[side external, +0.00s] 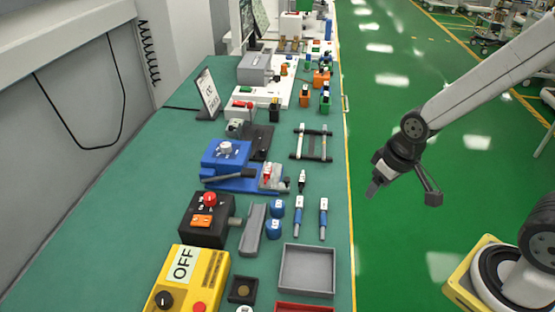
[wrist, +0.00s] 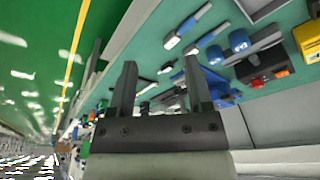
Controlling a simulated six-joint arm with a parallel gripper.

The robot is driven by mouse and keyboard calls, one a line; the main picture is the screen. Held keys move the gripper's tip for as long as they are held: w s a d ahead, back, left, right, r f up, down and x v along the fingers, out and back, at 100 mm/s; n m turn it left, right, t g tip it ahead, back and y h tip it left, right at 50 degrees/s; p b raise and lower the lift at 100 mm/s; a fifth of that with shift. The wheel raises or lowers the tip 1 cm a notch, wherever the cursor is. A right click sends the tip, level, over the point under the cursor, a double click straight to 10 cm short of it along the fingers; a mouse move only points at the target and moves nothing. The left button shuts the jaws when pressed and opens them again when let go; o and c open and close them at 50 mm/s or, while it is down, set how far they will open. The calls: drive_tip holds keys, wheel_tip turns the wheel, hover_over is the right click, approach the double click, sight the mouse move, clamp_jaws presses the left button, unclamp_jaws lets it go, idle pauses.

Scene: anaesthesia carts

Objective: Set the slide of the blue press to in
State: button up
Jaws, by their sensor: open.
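The blue press (side external: 226,153) stands on the green bench in the side view. It has a pale round knob on top, a dark bar along its front and a blue base reaching right to a grey and red part (side external: 268,176). I cannot tell which part is the slide or how it is set. Part of a blue body, likely the press (wrist: 222,88), shows behind the right finger in the wrist view. My gripper (side external: 404,193) is open and empty, out over the floor right of the bench and apart from the press. Its spread fingers also show in the wrist view (wrist: 160,63).
A black box with a red button (side external: 207,222), a yellow OFF box (side external: 203,280), a grey tray (side external: 307,270), blue-handled tools (side external: 298,213) and a rack (side external: 311,143) share the bench. The bench's right edge (side external: 347,200) lies between my gripper and the press.

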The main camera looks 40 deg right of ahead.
drive_tip(key=w+a+g, duration=0.1)
drive_tip(key=w+a, duration=0.2)
drive_tip(key=w, duration=1.1)
drive_tip(key=g, duration=0.2)
hover_over(287, 179)
wheel_tip(287, 179, down, 4)
drive_tip(key=shift+r, duration=0.1)
drive_tip(key=shift+f, duration=3.95)
clamp_jaws()
